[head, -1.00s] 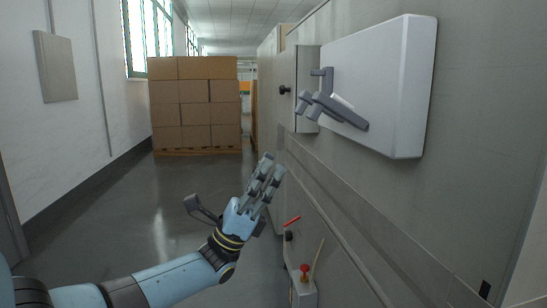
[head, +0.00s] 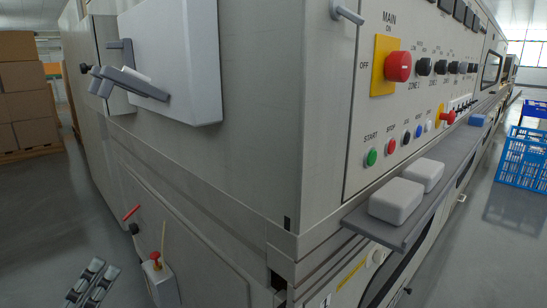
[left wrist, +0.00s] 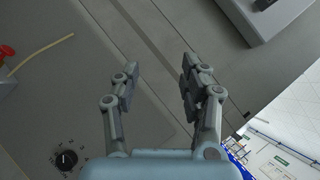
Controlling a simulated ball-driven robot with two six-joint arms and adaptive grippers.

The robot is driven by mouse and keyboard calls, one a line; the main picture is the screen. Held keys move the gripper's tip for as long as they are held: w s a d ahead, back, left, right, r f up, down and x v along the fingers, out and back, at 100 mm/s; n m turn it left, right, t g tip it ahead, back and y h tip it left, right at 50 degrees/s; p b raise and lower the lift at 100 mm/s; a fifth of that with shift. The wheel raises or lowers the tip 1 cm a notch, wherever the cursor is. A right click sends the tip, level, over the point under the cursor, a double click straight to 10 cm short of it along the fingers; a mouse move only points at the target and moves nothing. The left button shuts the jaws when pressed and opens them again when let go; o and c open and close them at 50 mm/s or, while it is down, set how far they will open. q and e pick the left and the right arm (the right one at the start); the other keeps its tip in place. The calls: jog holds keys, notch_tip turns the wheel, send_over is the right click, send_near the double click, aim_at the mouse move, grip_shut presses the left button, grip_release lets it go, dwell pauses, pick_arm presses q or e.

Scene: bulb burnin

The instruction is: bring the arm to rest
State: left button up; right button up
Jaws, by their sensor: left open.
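My left gripper (head: 92,283) shows only by its fingers at the bottom left of the head view, low in front of the machine cabinet's side. In the left wrist view its two fingers (left wrist: 158,88) stand apart with nothing between them. It is open and empty, and I see no contact with the grey cabinet panel beyond it. My left arm itself is out of the head view. My right gripper is in neither view.
A white box with a grey lever handle (head: 140,84) juts from the cabinet side. A small box with a red knob (head: 162,280) sits low near the gripper. A shelf (head: 400,228) with white blocks projects at right. Blue crates (head: 522,160) stand on the floor.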

pick_arm(q)
jog(key=s+d+f+n+g+y, duration=0.1)
jog(key=s+f+n+g+y, duration=0.1)
jog(key=s+f+n+g, duration=0.55)
jog(key=s+d+f+n+g+y, duration=0.15)
jog(key=s+f+n+g, duration=0.35)
jog(key=f, duration=0.6)
jog(key=s+f+n+g+p, duration=0.3)
jog(key=s+n+p, duration=0.1)
jog(key=s, duration=0.6)
jog(key=s+a+f+n+g+y+p, duration=0.1)
jog(key=s+f+n+g+p, duration=0.2)
jog(key=s, duration=0.7)
jog(key=s+a+f+n+g+p, duration=0.1)
jog(key=s+f+n+g+p, duration=0.2)
jog(key=s+n+p, duration=0.4)
jog(key=s+p, duration=0.2)
jog(key=s, duration=0.2)
jog(key=shift+a+f+p, duration=0.2)
jog(key=shift+f+p, duration=0.1)
jog(key=shift+p, duration=0.05)
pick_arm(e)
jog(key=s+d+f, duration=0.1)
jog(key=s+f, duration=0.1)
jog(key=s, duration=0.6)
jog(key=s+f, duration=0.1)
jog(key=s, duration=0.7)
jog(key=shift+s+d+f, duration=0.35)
